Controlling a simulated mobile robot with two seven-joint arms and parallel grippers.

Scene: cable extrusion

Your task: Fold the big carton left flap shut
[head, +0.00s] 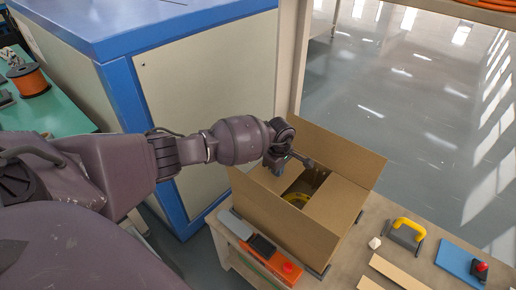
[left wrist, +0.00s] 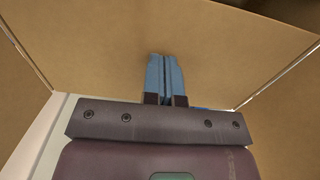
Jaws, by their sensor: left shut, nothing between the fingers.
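The big carton (head: 300,231) stands open-topped on a workbench. Its far flap (head: 343,152) stands up. A flap on the right side (head: 338,205) lies inward over part of the opening. The left flap (head: 258,182) is slanted inward, partly hidden behind my arm. My left gripper (head: 279,166) is over the carton's left side, at the left flap. In the left wrist view its blue fingers (left wrist: 165,75) are together and empty, against or very close to a broad cardboard panel (left wrist: 90,50). Something yellow (head: 297,200) shows inside the carton. My right gripper is not in view.
An orange and grey device with a red button (head: 288,267) lies at the carton's near left. A yellow-handled tool (head: 408,231), a blue board (head: 459,260) and pale strips (head: 398,271) lie to the right. A blue and cream cabinet (head: 205,90) stands behind my arm.

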